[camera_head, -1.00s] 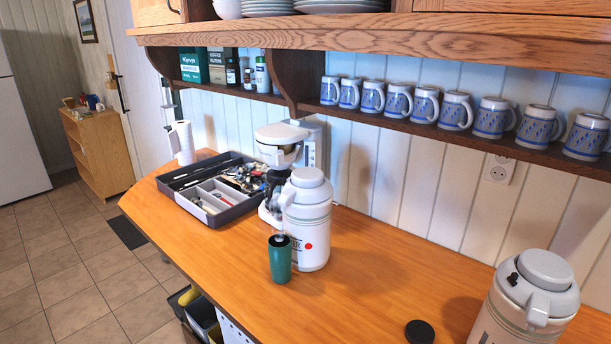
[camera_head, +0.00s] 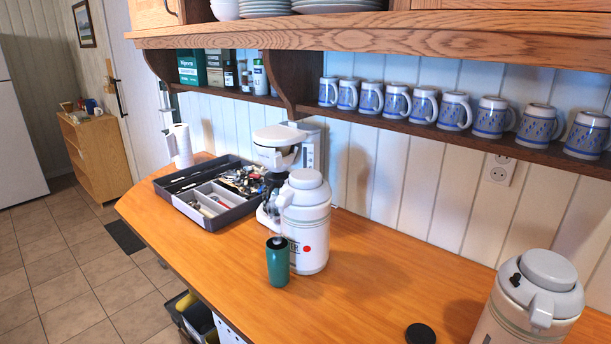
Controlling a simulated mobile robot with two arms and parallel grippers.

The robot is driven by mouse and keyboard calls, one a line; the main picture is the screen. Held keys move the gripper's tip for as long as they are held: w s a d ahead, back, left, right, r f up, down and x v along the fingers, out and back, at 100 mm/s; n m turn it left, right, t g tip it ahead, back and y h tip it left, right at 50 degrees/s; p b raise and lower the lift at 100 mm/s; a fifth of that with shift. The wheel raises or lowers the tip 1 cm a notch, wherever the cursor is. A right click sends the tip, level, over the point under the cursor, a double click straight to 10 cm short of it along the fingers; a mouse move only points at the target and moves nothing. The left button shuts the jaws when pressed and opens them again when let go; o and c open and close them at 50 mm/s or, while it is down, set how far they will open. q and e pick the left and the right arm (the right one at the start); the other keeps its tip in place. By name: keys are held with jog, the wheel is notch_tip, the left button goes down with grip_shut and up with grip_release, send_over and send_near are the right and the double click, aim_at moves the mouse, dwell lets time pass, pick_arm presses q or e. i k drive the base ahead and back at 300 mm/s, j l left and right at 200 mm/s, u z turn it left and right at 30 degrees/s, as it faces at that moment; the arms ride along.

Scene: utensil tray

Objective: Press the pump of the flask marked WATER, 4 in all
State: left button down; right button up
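A white pump flask (camera_head: 307,222) stands upright at the middle of the wooden counter. Its label is partly hidden by a green tumbler (camera_head: 278,262) in front of it; only the end of the word shows, with a red dot beside it. A second white pump flask (camera_head: 527,305) stands at the lower right, cut off by the picture's edge. Its label cannot be read. Both flasks have grey-white pump lids. Neither of my grippers is in view.
A grey utensil tray (camera_head: 233,213) and a white coffee maker (camera_head: 285,150) stand behind and left of the middle flask. A black round lid (camera_head: 420,334) lies on the counter (camera_head: 375,285) between the flasks. Several blue-white mugs (camera_head: 424,106) line the low shelf above.

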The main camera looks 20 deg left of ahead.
aim_at(300, 178)
jog(key=i+j+z, duration=0.1)
jog(key=j+z, duration=0.3)
jog(key=j, duration=0.4)
jog(key=j+z, duration=0.35)
jog(key=j, duration=0.45)
jog(key=k+j+z, duration=0.15)
jog(key=j+z, duration=0.25)
jog(key=j, duration=0.35)
